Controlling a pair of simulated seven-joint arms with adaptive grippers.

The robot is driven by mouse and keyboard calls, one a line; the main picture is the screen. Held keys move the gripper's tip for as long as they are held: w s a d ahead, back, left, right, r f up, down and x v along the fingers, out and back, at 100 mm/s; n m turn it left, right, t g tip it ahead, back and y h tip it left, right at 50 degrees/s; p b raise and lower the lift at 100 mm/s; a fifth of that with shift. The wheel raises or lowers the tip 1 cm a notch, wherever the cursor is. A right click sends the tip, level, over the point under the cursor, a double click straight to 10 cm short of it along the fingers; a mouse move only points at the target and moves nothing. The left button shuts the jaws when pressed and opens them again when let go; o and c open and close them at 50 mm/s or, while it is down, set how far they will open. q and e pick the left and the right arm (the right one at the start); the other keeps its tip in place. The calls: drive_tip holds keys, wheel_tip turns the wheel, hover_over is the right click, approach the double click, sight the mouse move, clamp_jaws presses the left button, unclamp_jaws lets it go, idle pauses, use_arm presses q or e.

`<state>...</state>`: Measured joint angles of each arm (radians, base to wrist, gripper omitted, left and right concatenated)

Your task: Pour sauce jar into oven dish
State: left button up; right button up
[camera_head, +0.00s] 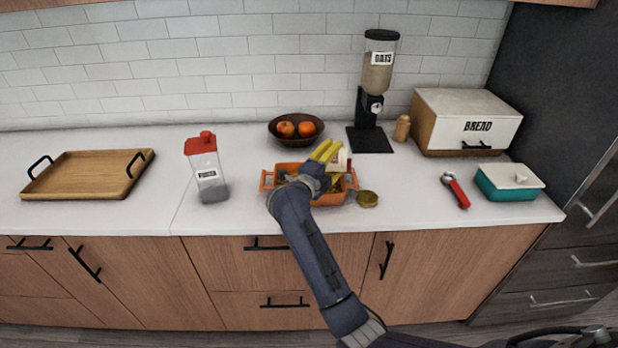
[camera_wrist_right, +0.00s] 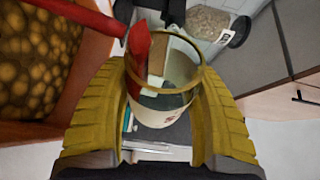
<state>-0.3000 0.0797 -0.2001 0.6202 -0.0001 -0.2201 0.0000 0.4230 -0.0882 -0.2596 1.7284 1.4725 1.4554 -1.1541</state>
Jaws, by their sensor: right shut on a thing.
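My right gripper (camera_head: 327,151) is shut on the sauce jar (camera_head: 342,160), above the orange oven dish (camera_head: 335,199). The right wrist view shows the yellow fingers (camera_wrist_right: 160,80) on either side of the glass jar (camera_wrist_right: 168,107). The jar is tilted with its mouth uncovered. Red sauce (camera_wrist_right: 139,50) lies along one side inside it, and a red strand reaches from the mouth out over the dish (camera_wrist_right: 28,131). Brown rounded food fills the dish. In the head view my gripper and arm hide part of the dish. My left gripper is not in view.
A gold lid (camera_head: 367,199) lies right of the dish. A fruit bowl (camera_head: 296,141) and an oats dispenser (camera_head: 376,90) stand behind. A red-lidded container (camera_head: 207,172) stands left, and a red-handled tool (camera_head: 456,190) lies right. The counter's front edge is close to the dish.

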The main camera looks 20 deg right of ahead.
drive_tip(key=shift+a+f+n, duration=0.1)
drive_tip(key=shift+n, duration=0.2)
idle(0.7)
drive_tip(key=shift+w+a+r+n+t+h, duration=0.15)
drive_tip(key=shift+a+r+n+t+h, duration=0.15)
drive_tip(key=shift+n, duration=0.45)
drive_tip(key=shift+w+a+r+n+t+h, duration=0.2)
drive_tip(key=shift+r+n+h, duration=0.15)
drive_tip(key=shift+n, duration=0.4)
idle(1.8)
